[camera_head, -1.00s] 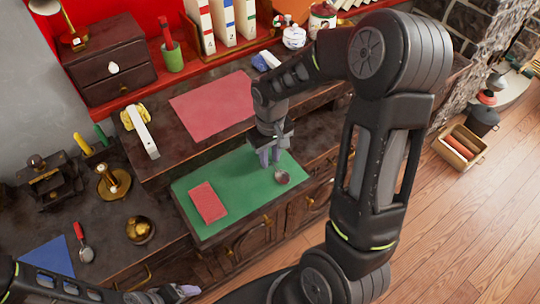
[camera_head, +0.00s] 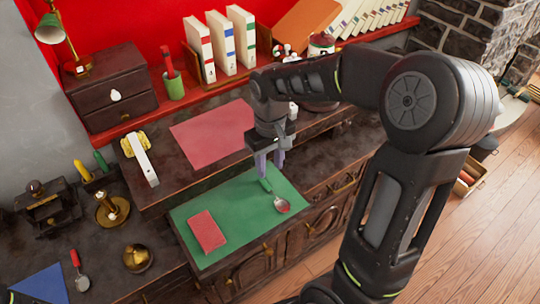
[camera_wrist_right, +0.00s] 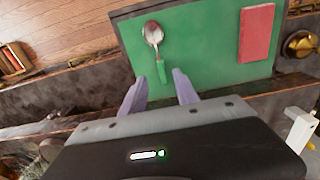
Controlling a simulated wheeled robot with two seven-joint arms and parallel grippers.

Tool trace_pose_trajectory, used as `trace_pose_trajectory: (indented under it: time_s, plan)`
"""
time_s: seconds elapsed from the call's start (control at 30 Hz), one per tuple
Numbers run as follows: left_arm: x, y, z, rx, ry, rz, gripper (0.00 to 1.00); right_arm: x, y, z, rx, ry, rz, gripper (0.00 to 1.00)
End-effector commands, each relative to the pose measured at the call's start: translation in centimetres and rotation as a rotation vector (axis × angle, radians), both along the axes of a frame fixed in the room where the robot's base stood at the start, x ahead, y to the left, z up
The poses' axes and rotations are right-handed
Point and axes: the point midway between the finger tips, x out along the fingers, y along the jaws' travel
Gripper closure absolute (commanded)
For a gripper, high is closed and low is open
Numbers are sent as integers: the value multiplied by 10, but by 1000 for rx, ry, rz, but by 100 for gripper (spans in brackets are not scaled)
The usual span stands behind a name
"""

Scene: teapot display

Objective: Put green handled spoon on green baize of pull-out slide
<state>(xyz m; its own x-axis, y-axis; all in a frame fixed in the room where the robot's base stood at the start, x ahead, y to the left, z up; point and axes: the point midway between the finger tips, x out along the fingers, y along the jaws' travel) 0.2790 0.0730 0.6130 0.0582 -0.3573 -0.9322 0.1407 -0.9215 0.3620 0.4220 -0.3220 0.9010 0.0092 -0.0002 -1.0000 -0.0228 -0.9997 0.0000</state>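The green handled spoon (camera_head: 282,206) lies on the green baize (camera_head: 239,209) of the pull-out slide, near its right side. Its bowl points toward the front edge and its green handle toward the back. My right gripper (camera_head: 270,169) is open and empty above the handle end, with its two fingers apart. In the right wrist view the spoon (camera_wrist_right: 153,35) lies flat on the baize (camera_wrist_right: 200,40), and its handle points toward the gap between the open fingers (camera_wrist_right: 160,92). My left gripper is out of view.
A red booklet (camera_head: 207,231) lies on the baize's left part. A red handled spoon (camera_head: 81,279), a brass bowl (camera_head: 138,258) and a blue cloth (camera_head: 41,286) are at left. A pink mat (camera_head: 212,132) lies on the higher surface behind the slide.

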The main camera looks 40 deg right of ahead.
Motion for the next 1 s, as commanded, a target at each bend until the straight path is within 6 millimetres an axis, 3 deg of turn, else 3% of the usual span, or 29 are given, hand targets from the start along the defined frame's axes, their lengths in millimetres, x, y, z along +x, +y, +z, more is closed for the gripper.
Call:
trace_pose_trajectory:
  time_s: [0.1,0.27,1.0]
  plan:
    - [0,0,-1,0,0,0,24,1,0,20,0,-4,2,64]
    - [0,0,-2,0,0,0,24,0,0,33,0,-1,1,64]
    - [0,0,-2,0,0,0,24,0,0,34,0,1,1,64]
